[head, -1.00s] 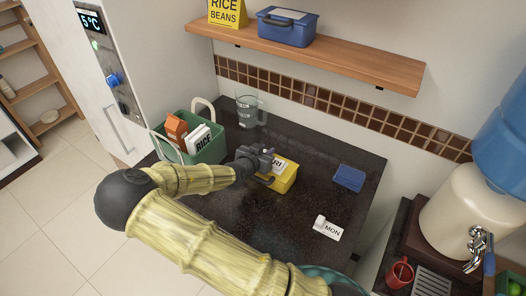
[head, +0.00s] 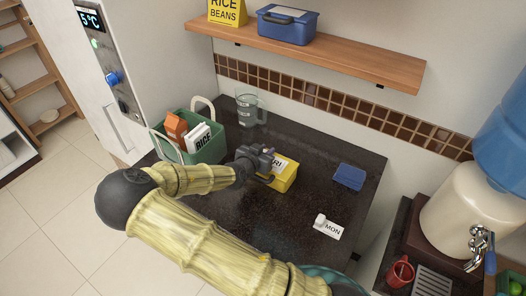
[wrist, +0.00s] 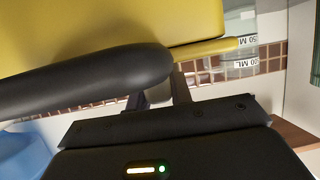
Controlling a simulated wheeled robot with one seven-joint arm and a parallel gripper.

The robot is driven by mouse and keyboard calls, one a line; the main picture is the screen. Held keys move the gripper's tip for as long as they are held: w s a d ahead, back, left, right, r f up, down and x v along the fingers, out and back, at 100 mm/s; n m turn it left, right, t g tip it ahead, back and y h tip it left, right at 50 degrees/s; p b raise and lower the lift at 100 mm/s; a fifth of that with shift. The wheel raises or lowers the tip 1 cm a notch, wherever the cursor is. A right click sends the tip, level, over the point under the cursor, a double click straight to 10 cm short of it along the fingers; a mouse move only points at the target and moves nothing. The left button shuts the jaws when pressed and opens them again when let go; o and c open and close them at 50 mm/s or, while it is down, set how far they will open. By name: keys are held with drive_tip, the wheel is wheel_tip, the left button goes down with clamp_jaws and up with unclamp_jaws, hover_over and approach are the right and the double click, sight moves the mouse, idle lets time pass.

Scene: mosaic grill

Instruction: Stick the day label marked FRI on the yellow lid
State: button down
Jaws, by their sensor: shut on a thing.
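The yellow box with its yellow lid (head: 286,178) stands on the dark counter in the head view. Its yellow side fills the top of the wrist view (wrist: 195,22). The white day label (head: 281,163) shows the letters RI; its left part is hidden behind my gripper. It appears over the lid's top; I cannot tell whether it touches. My gripper (head: 262,163) is at the box's left edge, shut on the FRI label. The grip itself is hidden. A second label marked MON (head: 328,228) lies on the counter to the right, with a small white block at one end.
A green basket (head: 210,138) with cartons stands left of my gripper, and a clear measuring jug (head: 247,110) behind. A blue box (head: 349,177) lies right of the yellow box. A shelf (head: 310,57) hangs above. The counter between the yellow box and MON is clear.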

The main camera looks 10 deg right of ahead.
drive_tip(key=c, duration=0.6)
unclamp_jaws()
drive_tip(key=shift+r+p, duration=3)
drive_tip(key=shift+r, duration=1)
